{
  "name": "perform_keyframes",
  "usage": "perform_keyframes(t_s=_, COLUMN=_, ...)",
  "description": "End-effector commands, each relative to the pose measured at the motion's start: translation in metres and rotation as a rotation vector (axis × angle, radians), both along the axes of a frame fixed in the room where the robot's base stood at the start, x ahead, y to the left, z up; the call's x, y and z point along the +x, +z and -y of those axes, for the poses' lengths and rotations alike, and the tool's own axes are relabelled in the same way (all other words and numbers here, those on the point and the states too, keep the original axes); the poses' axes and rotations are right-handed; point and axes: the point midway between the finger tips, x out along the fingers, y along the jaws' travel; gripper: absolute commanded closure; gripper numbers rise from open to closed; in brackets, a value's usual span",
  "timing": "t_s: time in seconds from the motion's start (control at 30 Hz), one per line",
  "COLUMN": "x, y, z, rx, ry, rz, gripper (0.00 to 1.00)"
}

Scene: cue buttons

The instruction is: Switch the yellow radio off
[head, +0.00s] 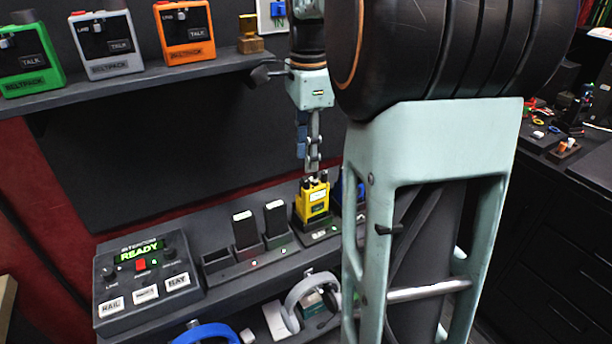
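The yellow radio (314,204) stands upright in a black charger dock (320,235) on the lower shelf, with dark knobs on its top and a pale label on its front. My gripper (313,172) points down right over the radio's top, its fingertips at or just above the knobs. I cannot tell whether the fingers touch a knob, or whether they are open or shut. The knobs' settings are too small to read.
A blue radio (338,189) stands close to the right, partly hidden by my arm. Chargers with batteries (246,230) stand to the left, beside an intercom box (146,275) reading READY. Green, grey and orange beltpacks (185,30) sit on the upper shelf. Headphones (312,295) lie below.

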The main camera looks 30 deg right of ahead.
Motion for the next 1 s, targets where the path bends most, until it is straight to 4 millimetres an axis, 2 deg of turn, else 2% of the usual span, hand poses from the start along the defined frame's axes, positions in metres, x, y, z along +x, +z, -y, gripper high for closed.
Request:
perform_keyframes(t_s=0.03, x=-0.001, y=-0.013, z=0.000, rx=0.000, ry=0.000, rz=-0.003, gripper=0.71)
perform_keyframes(t_s=0.1, x=0.000, y=-0.025, z=0.000, rx=0.000, ry=0.001, rz=-0.003, gripper=0.71)
perform_keyframes(t_s=0.3, x=0.001, y=-0.051, z=0.000, rx=-0.001, ry=0.001, rz=-0.002, gripper=0.71)
perform_keyframes(t_s=0.47, x=0.001, y=-0.058, z=0.001, rx=-0.001, ry=0.001, rz=0.000, gripper=0.71)
perform_keyframes(t_s=0.7, x=0.001, y=-0.058, z=0.000, rx=-0.001, ry=0.001, rz=0.001, gripper=0.71)
perform_keyframes(t_s=1.0, x=0.001, y=-0.058, z=0.000, rx=-0.001, ry=0.001, rz=0.001, gripper=1.00)
